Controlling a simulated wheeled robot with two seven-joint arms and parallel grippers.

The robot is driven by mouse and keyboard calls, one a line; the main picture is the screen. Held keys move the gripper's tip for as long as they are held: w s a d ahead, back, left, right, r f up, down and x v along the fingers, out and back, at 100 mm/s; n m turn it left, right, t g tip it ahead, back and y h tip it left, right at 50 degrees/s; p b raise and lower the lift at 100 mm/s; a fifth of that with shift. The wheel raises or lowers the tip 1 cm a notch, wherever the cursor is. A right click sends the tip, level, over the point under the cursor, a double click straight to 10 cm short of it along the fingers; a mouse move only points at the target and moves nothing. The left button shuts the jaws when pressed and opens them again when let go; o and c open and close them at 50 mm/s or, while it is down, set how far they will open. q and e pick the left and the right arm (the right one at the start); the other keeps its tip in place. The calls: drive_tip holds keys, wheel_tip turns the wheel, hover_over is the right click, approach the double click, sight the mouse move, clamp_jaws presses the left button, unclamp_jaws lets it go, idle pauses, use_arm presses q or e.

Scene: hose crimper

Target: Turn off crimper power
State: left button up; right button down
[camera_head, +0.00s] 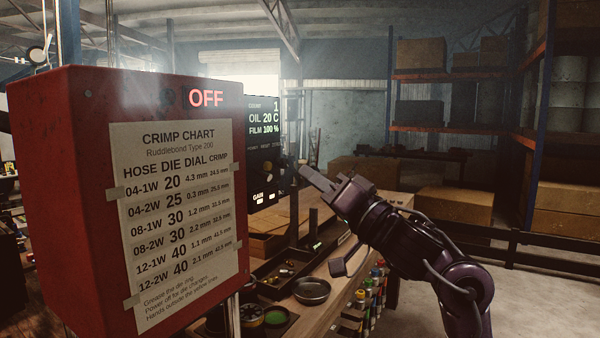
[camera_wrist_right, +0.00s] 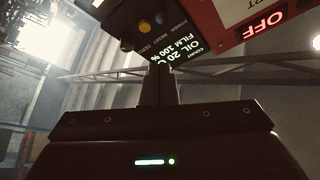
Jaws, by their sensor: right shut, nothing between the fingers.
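The red crimper housing (camera_head: 60,200) fills the left of the head view, with a taped crimp chart on its side. Its lit sign (camera_head: 206,98) reads OFF, and the same sign (camera_wrist_right: 263,25) shows upside down in the right wrist view. Beside it is a black control panel (camera_head: 262,125) with a green readout. In the right wrist view, small buttons (camera_wrist_right: 143,28) sit by labels including POWER. Contact cannot be told. My left gripper is out of view.
A wooden bench (camera_head: 330,285) below holds a round metal dish (camera_head: 311,291), trays and small parts. Several bottles (camera_head: 375,285) line its right side. Shelves with boxes (camera_head: 420,53) stand at the back right. The air around my right arm looks clear.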

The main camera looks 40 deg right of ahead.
drive_tip(key=v, duration=0.3)
drive_tip(key=shift+s+f+b, duration=0.15)
drive_tip(key=shift+f+b, duration=0.05)
drive_tip(key=shift+b, duration=0.15)
